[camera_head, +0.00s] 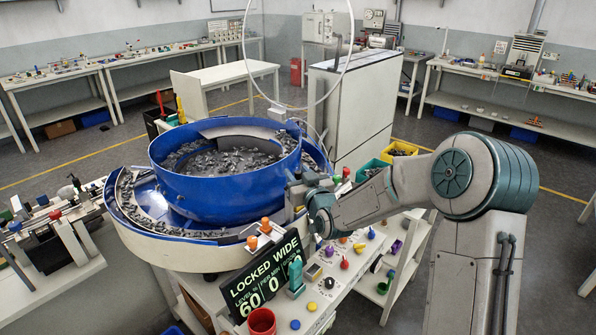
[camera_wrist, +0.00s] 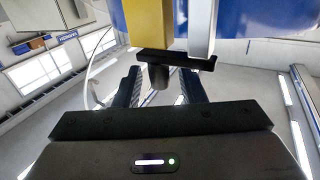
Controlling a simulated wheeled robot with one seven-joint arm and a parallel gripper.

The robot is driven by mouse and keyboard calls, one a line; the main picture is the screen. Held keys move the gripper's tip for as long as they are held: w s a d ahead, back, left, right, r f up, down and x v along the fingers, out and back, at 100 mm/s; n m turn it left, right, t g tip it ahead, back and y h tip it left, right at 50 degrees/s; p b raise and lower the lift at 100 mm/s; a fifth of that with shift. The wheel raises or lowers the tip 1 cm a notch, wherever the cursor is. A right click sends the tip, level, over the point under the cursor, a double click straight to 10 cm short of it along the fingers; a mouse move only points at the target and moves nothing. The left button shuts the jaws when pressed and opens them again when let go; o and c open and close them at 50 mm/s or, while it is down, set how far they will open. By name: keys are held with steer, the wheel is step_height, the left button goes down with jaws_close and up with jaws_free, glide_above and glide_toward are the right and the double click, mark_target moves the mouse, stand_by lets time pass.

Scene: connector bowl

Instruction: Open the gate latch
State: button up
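In the wrist view a dark bar (camera_wrist: 190,62) with a short dark knob (camera_wrist: 159,76) hanging from it sits below a yellow block (camera_wrist: 144,22) and a pale post (camera_wrist: 201,30); it looks like the gate latch, though no label confirms this. My gripper (camera_wrist: 161,90) is open, with one finger on each side of the knob and a visible gap on both sides. In the head view my gripper (camera_head: 302,187) is at the right side of the blue bowl (camera_head: 225,190); my arm and wrist hide the latch there.
A display (camera_head: 265,280) in front of the bowl reads "LOCKED WIDE", with 60 and 0 below. Two orange-topped posts (camera_head: 259,234) stand by the track rim. A red cup (camera_head: 261,322) and several coloured knobs are on the cart (camera_head: 345,281). A grey cabinet (camera_head: 352,105) stands behind.

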steer(key=shift+w+a, duration=0.1)
steer(key=shift+w, duration=0.1)
jaws_close()
